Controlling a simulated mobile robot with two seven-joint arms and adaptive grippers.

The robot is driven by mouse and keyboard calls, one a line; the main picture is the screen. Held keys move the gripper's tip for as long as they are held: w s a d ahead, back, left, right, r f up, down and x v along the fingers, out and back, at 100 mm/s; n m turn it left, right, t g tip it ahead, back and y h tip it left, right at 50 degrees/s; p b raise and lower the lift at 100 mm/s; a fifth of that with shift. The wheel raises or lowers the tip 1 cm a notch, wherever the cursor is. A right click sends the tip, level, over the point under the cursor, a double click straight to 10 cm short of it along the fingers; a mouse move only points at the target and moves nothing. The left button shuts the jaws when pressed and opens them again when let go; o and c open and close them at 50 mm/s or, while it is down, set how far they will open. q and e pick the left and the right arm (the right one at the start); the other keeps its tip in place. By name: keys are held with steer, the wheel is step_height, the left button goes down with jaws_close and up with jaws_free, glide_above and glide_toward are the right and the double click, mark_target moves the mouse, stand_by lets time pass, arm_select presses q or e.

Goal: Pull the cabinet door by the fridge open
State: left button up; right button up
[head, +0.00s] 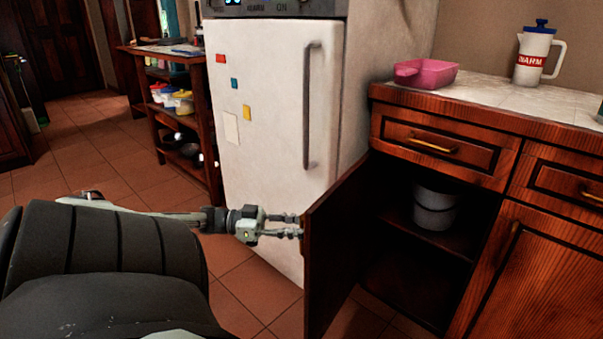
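The dark wood cabinet door (336,230) beside the fridge stands swung wide open, its free edge towards me. The cabinet inside (407,285) is exposed, with a shelf in it. My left gripper (298,226) reaches in from the left, and its fingertips are at the door's outer face near the free edge. Two fingers show with a small gap between them. The door's own handle is hidden at the fingertips, so I cannot tell whether they close on it. My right gripper is not in view.
The white fridge (268,130) stands behind the door. A grey pot (435,208) sits on the cabinet shelf. A pink container (427,74) and a white jug (534,54) stand on the counter (490,89). A wooden shelf unit (160,120) is at the left. Tiled floor is clear beyond my arm.

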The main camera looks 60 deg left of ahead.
arm_select(q)
steer(key=v, duration=1.2)
stand_by(0.3)
